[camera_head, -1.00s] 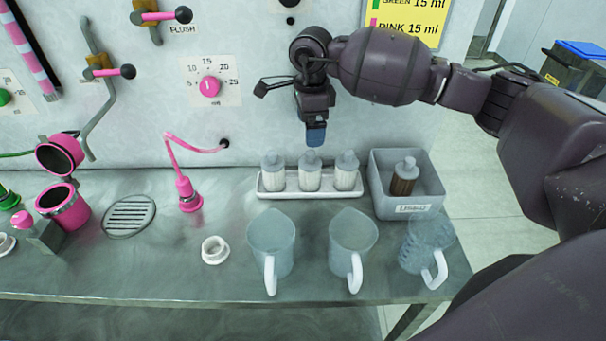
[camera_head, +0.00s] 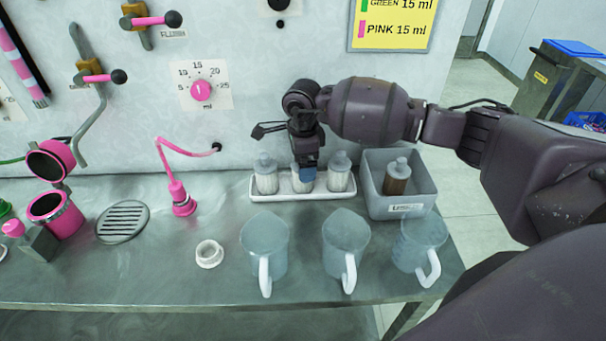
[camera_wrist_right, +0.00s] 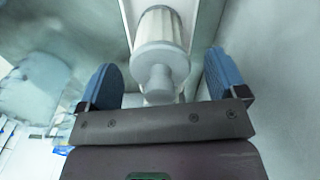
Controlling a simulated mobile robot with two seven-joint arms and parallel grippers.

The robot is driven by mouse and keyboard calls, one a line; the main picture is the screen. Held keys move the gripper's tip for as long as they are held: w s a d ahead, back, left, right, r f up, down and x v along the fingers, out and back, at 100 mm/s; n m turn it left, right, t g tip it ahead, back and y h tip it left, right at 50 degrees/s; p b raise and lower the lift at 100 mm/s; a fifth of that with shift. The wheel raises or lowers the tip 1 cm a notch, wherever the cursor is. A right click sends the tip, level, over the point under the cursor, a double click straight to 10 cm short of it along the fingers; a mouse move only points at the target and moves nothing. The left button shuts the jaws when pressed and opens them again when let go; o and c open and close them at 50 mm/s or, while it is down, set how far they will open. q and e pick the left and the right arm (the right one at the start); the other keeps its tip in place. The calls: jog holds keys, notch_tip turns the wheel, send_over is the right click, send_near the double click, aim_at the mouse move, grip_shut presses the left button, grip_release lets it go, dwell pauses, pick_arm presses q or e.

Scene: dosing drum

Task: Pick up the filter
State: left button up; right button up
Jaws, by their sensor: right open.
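Several clean filters, white pleated bodies with grey caps, stand upright in a white tray (camera_head: 262,199) at the back of the bench. The left filter (camera_head: 265,175) and right filter (camera_head: 339,172) show clearly; the middle filter (camera_head: 303,183) is partly hidden by my right gripper (camera_head: 306,174). In the right wrist view, a filter (camera_wrist_right: 160,60) with its grey cap and knob lies between the two blue fingertips of my right gripper (camera_wrist_right: 163,82). The fingers are apart, with a gap on both sides of the filter. My left gripper is not in view.
A grey bin marked USED (camera_head: 405,208) holds a brown filter (camera_head: 397,177), right of the tray. Three clear jugs, including the middle jug (camera_head: 346,242), stand in front. A white ring (camera_head: 209,254) and pink nozzle (camera_head: 181,198) are to the left. The wall panel is close behind.

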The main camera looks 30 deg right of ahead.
jog(key=shift+f, duration=0.65)
jog(key=c, duration=1)
jog(key=shift+c, duration=0.2)
notch_tip(320, 180, up, 10)
jog(key=shift+r, duration=0.1)
